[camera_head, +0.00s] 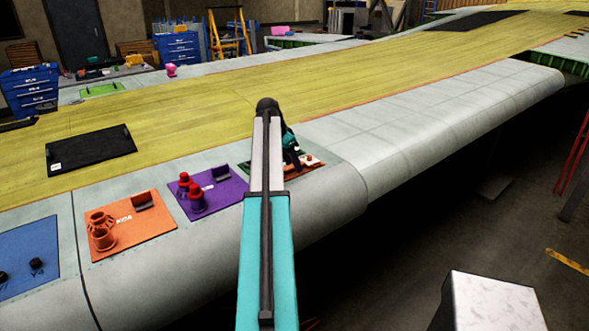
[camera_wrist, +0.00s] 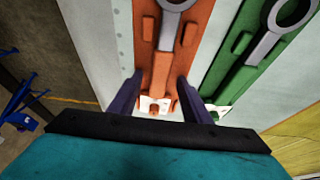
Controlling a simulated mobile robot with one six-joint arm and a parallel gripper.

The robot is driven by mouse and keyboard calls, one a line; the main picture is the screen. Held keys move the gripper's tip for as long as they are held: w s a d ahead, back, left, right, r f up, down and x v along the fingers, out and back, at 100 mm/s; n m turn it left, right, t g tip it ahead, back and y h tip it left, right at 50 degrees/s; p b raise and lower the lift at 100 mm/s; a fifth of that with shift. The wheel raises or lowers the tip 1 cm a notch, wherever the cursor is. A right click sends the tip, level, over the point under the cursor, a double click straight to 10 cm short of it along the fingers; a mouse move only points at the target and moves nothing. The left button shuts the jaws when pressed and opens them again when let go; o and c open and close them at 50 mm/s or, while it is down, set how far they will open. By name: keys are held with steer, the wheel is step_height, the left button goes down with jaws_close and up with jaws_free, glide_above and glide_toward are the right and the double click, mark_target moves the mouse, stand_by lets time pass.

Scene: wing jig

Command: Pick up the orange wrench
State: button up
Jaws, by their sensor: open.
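In the wrist view, a wrench (camera_wrist: 168,29) with a grey ring end and grey shaft lies on an orange holder (camera_wrist: 196,28), between raised orange blocks. The ring is cut off by the top edge of the picture. My gripper (camera_wrist: 159,78) is open above the lower part of this holder, one dark finger on each side of the orange strip. Nothing shows held between the fingers. In the head view, my gripper (camera_head: 291,152) is a dark shape over the small holders (camera_head: 312,167) on the wing edge. My arm partly hides them there.
A green holder (camera_wrist: 224,75) with another grey wrench (camera_wrist: 262,47) lies right of the orange one. In the head view, purple (camera_head: 226,199), orange (camera_head: 150,236) and blue (camera_head: 28,262) panels with parts lie left of my arm. The wing edge drops to the floor.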

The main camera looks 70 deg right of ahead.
mark_target(292, 166)
steer(key=shift+c, duration=0.5)
jaws_close()
steer(key=shift+r, duration=0.1)
steer(key=shift+d+r+b, duration=0.1)
steer(key=shift+r+b, duration=0.85)
steer(key=shift+r, duration=0.6)
steer(key=s+a+r+b, duration=0.2)
steer(key=s+a+b, duration=0.2)
steer(key=s+a, duration=0.6)
steer(key=shift+s+b, duration=0.35)
steer(key=shift+s, duration=0.9)
steer(key=shift+f, duration=0.1)
